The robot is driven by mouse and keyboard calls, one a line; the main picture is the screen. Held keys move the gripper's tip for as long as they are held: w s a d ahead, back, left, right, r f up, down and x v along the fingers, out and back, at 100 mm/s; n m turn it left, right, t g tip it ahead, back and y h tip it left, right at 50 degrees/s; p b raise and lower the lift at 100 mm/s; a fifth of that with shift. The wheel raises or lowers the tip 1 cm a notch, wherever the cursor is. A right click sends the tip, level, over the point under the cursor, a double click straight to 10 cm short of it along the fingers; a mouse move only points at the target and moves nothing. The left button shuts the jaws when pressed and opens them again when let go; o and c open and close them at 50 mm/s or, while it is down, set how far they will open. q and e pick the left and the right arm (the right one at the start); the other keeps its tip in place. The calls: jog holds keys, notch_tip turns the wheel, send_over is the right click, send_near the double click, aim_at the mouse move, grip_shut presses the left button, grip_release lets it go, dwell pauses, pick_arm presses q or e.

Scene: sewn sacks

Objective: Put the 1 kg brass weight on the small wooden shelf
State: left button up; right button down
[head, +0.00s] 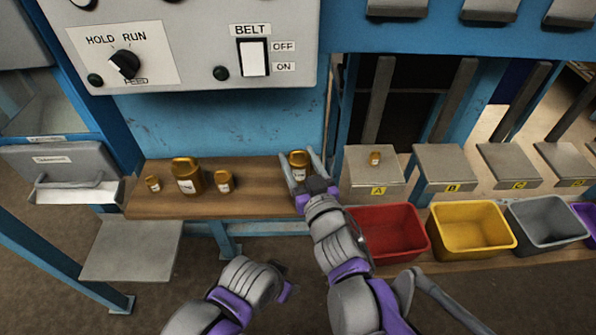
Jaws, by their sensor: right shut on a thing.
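The small wooden shelf (262,201) is a brown board under the blue panel. A large brass weight (187,174), a smaller one (224,181) and a tiny one (153,183) stand on its left half. My right gripper (300,170) is shut on another brass weight (299,158) at the shelf's right end. That weight is upright between the fingers; whether it touches the board is hidden. Labels on the weights are too small to read. Another tiny brass weight (375,158) stands on the metal plate marked A (362,180). My left arm shows at the bottom, its fingers not visible.
Red (388,250), yellow (470,245) and grey (545,240) bins stand below the marked plates, right of my right arm. A control box (180,45) with a knob and a belt switch hangs above the shelf. The shelf's middle is clear.

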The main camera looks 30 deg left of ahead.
aim_at(302, 180)
jog(key=shift+f+b, duration=0.4)
jog(key=shift+f, duration=1.35)
jog(key=shift+f, duration=0.1)
jog(key=c, duration=0.6)
grip_release()
jog(key=shift+f, duration=0.2)
jog(key=o, duration=0.5)
jog(key=shift+r, duration=0.1)
